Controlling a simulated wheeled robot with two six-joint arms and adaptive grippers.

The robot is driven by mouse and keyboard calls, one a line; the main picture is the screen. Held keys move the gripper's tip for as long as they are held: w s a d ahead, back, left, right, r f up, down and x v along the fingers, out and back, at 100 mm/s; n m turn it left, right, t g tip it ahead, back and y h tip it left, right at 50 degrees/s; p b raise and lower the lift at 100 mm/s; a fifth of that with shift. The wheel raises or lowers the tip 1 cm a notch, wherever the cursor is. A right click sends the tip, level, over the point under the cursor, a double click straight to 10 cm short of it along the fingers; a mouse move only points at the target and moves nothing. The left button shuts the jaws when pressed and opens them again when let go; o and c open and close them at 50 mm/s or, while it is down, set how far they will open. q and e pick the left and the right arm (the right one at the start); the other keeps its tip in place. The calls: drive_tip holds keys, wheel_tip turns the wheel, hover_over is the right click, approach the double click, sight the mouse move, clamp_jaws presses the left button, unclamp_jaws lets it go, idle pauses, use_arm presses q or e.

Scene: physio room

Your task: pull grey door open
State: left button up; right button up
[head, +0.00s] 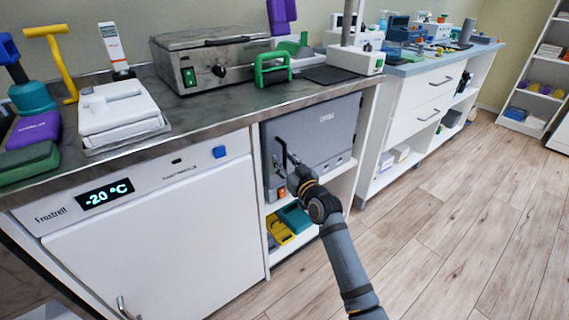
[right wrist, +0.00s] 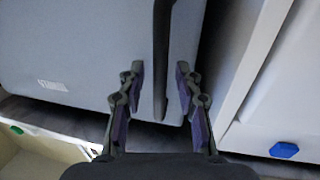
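The grey door (head: 330,130) is the front of a grey box unit on the shelf under the counter, and it looks shut. Its dark bar handle (head: 281,150) is upright near the door's left edge. My right gripper (head: 285,168) is at the handle. In the right wrist view, the handle (right wrist: 161,50) lies between the two fingers of my right gripper (right wrist: 160,88), with a gap on each side. The fingers are open. The grey door (right wrist: 80,50) fills the upper left there. My left gripper is not in view.
A white freezer (head: 160,230) reading -20 °C stands left of the grey unit. Yellow (head: 280,232) and teal boxes lie on the shelf below. The counter (head: 220,105) above holds several devices. Wooden floor (head: 450,210) is clear on the right.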

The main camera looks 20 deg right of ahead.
drive_tip(key=shift+w, duration=0.1)
clamp_jaws()
idle(0.7)
